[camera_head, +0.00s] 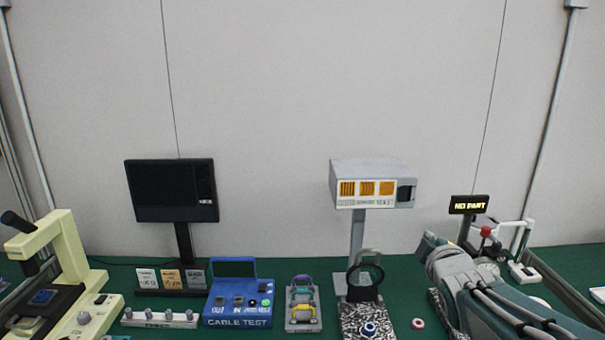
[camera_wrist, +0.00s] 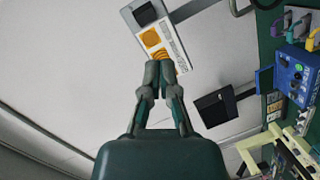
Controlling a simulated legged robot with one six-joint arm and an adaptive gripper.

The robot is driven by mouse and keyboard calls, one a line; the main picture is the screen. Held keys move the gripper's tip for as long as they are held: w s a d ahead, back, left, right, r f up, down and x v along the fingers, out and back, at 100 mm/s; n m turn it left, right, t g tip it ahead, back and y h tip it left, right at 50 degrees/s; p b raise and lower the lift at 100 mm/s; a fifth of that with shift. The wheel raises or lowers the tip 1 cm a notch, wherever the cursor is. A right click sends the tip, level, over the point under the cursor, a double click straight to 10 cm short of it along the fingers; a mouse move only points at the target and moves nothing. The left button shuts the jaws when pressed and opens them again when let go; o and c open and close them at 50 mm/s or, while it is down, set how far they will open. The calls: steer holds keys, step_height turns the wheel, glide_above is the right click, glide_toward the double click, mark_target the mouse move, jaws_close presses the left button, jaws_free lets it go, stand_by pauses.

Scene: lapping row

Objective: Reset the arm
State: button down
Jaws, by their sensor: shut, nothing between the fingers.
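My gripper (camera_wrist: 160,72) shows in the wrist view with its two fingers drawn together at the tips and nothing between them. Its fingertips overlap the lower end of a white box with orange panels in the picture, but it is apart from the bench items. In the head view my grey-green arm (camera_head: 500,300) reaches in from the lower right, over the right part of the bench. The fingers cannot be made out in that view.
The green bench holds a blue cable test box (camera_head: 238,304), a black screen (camera_head: 170,190), the white box on a post (camera_head: 375,184), a cream microscope-like device (camera_head: 60,265) and a "NO PART" sign (camera_head: 469,204). A pink ring (camera_head: 417,323) lies near my arm. The wall above is bare.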

steer(key=s+a+f+m+g, duration=0.3)
steer(key=s+m, duration=0.1)
steer(key=s, duration=0.4)
steer(key=s+a+f+m+g+y, duration=0.1)
steer(key=s+a+f+m+g, duration=0.2)
steer(key=s, duration=0.5)
steer(key=s+a+f+m+g+y, duration=0.1)
steer(key=s+a+f+m+g, duration=0.3)
steer(key=s, duration=0.4)
steer(key=shift+s+f+m, duration=0.15)
steer(key=shift+s+m, duration=0.1)
steer(key=shift+m, duration=0.05)
